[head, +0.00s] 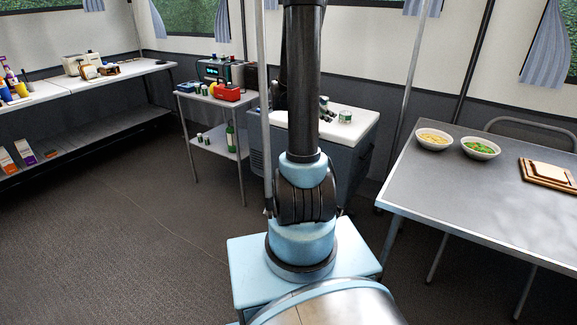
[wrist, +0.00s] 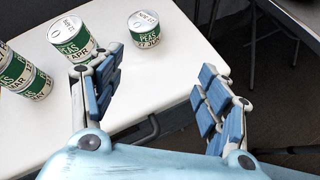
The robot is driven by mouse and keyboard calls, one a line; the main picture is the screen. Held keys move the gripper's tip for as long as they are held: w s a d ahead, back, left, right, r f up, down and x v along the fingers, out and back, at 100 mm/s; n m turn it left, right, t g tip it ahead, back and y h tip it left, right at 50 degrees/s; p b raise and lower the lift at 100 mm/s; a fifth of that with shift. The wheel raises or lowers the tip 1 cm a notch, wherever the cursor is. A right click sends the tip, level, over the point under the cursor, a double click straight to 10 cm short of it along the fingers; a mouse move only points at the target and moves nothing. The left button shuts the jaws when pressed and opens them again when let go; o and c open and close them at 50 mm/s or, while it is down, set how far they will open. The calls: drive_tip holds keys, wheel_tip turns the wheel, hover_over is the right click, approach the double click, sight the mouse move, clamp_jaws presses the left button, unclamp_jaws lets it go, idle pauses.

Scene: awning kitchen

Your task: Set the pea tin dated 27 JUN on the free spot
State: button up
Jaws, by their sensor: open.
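My gripper (wrist: 160,75) is open and empty in the wrist view, its blue-padded fingers wide apart over the front edge of a white top (wrist: 165,75). A green-and-white pea tin (wrist: 146,37) stands upright beyond the fingers; its label seems to end in JUN, the day hard to read. Another pea tin (wrist: 74,40), marked APR, stands to its left, partly behind the left finger. More pea tins (wrist: 35,82) are at the left edge, one seemingly marked MAR. In the head view my arm hides part of the white-topped unit (head: 362,124); one tin (head: 345,117) shows on it.
A side table (head: 212,96) with a red item (head: 226,92) stands left of the white-topped unit. A grey table (head: 450,190) with two bowls (head: 481,149) and wooden boards (head: 549,173) is at the right. Shelving (head: 80,90) lines the left wall. The floor at left is clear.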

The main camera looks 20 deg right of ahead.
drive_tip(key=s+a+f+m+y, duration=0.2)
drive_tip(key=s+a+m+y, duration=0.1)
drive_tip(key=s+a+m, duration=0.3)
drive_tip(key=s+a+f+m+g+y, duration=0.1)
drive_tip(key=s+a+m+y, duration=0.3)
drive_tip(key=s+a, duration=0.7)
drive_tip(key=s+a+f+m+g+y, duration=0.1)
drive_tip(key=s+a+m, duration=0.6)
drive_tip(key=s, duration=0.8)
drive_tip(key=a+f+y, duration=0.1)
drive_tip(key=y, duration=0.1)
drive_tip(key=shift+a+f+m+y, duration=0.35)
drive_tip(key=shift+m+y, duration=0.05)
